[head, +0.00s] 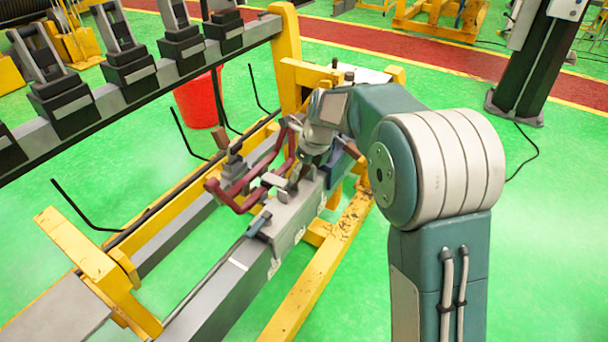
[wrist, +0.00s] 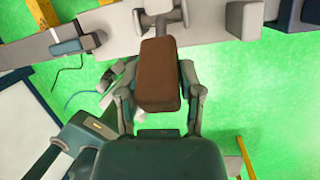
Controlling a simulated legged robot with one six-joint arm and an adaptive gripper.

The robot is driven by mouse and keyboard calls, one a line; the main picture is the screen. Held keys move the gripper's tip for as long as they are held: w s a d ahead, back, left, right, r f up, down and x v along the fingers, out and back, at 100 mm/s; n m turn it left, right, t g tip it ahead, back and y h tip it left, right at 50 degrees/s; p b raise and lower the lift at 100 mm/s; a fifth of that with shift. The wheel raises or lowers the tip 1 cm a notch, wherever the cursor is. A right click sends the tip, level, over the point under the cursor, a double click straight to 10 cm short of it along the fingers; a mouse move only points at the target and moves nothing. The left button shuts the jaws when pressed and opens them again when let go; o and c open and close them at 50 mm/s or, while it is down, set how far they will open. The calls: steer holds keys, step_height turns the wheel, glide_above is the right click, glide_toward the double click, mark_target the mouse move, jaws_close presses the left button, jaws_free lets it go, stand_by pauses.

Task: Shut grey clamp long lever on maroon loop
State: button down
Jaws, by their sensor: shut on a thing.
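The maroon loop (head: 240,195) lies across the grey bed of the yellow frame, left of my arm in the head view. The grey clamp (head: 276,181) sits beside the loop's near right side; its grey base also shows at the top of the wrist view (wrist: 160,18). A brown block-shaped grip, seemingly the end of the clamp's long lever (wrist: 159,75), fills the space between my fingers. My gripper (wrist: 160,88) is shut on this grip, one finger on each side. In the head view my arm partly hides the gripper and lever. Contact between clamp and loop cannot be told.
A grey beam with several black clamp blocks (head: 130,70) runs across the upper left. A red bin (head: 199,98) stands behind the frame. A small dark fitting (head: 260,225) sits on the grey bed. Yellow beams (head: 325,265) surround the work; the green floor is open at right.

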steer(key=shift+w+a+r, duration=0.25)
steer(key=shift+w+r, duration=0.05)
steer(key=shift+r, duration=0.1)
steer(key=shift+c, duration=1.3)
jaws_free()
steer(key=shift+a+f, duration=0.1)
steer(key=shift+a, duration=0.05)
steer(key=shift+s, duration=0.1)
steer(key=w+v, duration=0.1)
steer(key=v, duration=1)
steer(key=shift+s+r, duration=0.4)
steer(key=shift+s, duration=0.1)
